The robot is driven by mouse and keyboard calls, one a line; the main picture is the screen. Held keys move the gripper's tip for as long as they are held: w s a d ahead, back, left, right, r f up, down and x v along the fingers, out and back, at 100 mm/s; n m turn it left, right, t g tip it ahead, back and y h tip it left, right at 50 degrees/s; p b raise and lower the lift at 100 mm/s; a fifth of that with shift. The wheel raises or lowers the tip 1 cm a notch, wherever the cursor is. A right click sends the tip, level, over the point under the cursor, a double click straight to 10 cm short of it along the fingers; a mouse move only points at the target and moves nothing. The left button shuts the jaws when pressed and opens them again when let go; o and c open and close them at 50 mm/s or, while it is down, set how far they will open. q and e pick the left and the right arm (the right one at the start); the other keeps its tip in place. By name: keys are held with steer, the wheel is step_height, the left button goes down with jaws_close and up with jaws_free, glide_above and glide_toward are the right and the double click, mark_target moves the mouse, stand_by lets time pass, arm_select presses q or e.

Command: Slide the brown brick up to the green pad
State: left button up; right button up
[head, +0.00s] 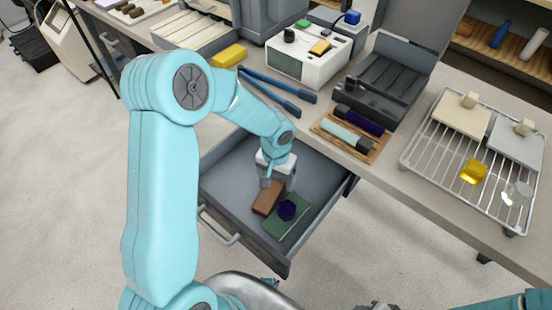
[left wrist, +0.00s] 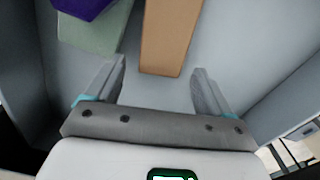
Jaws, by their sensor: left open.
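The brown brick (head: 267,198) lies on the floor of the open grey drawer (head: 225,180). The green pad (head: 285,226) lies beside it, with a dark purple hexagonal piece (head: 288,210) on top. In the left wrist view, the brick (left wrist: 168,38) and the pad (left wrist: 95,33) are separated by a narrow strip of drawer floor. The purple piece (left wrist: 80,7) is cut by the frame edge there. My left gripper (left wrist: 158,88) is open and empty, its fingers spread just short of the brick's near end. In the head view, my left gripper (head: 277,182) reaches down into the drawer.
The drawer's walls and front handle (head: 218,226) enclose the work area. On the bench above are a wooden tray with rods (head: 350,135), a wire rack (head: 450,175), blue-handled pliers (head: 275,88) and a white device (head: 305,62). Bare drawer floor shows left of the brick.

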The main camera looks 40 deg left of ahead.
arm_select(q)
step_height(320, 180, up, 14)
steer(key=p, duration=0.1)
steer(key=shift+r, duration=0.25)
steer(key=shift+s, duration=0.15)
stand_by(0.4)
